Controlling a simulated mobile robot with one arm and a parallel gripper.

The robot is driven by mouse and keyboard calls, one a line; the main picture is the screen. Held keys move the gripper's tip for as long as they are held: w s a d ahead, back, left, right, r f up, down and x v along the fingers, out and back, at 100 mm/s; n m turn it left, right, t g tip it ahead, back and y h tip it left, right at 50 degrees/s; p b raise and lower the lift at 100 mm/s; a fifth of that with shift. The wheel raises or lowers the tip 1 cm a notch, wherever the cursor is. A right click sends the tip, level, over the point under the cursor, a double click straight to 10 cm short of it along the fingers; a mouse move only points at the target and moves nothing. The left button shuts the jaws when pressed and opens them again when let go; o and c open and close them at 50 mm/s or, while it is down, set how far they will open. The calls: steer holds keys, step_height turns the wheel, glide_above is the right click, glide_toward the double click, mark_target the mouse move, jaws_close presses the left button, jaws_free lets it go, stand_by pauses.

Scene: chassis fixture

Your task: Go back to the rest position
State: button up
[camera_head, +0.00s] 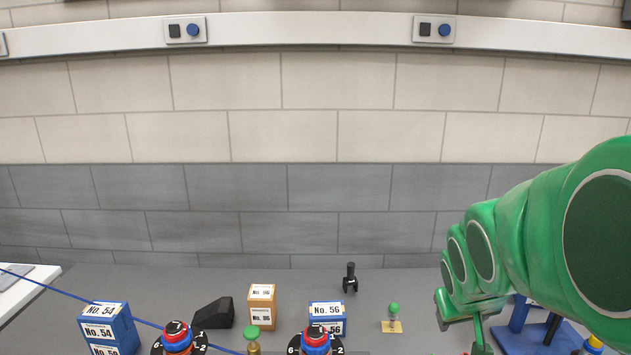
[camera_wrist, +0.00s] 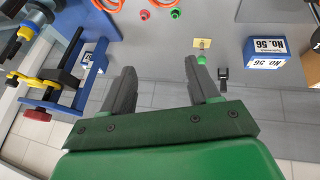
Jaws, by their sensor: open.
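My green arm reaches in from the right edge in the head view, and its end, with my gripper (camera_head: 481,335), hangs at the lower right above the grey bench (camera_head: 380,283). In the wrist view my gripper (camera_wrist: 160,68) has its two dark fingers spread apart with nothing between them. A green-topped knob on a small yellow plate (camera_head: 392,318) stands left of my gripper; it also shows near the right finger in the wrist view (camera_wrist: 201,45), partly hidden.
Blue No. 54 (camera_head: 108,330) and No. 56 boxes (camera_head: 327,317), an orange-brown box (camera_head: 262,305) and a black clip-like part (camera_head: 350,277) stand on the bench. A blue clamp fixture (camera_wrist: 62,85) is left in the wrist view. A tiled wall (camera_head: 290,140) rises behind.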

steer(key=s+a+f+g+y, duration=0.1)
steer(key=s+a, duration=0.4)
steer(key=s, duration=0.6)
steer(key=s+a+f+g+y, duration=0.1)
steer(key=s+a+f+g, duration=0.2)
steer(key=s, duration=0.8)
steer(key=a+g, duration=0.2)
steer(key=shift+s+a+g+y, duration=0.2)
steer(key=shift+a+g+y, duration=0.1)
steer(key=shift+a+y, duration=0.1)
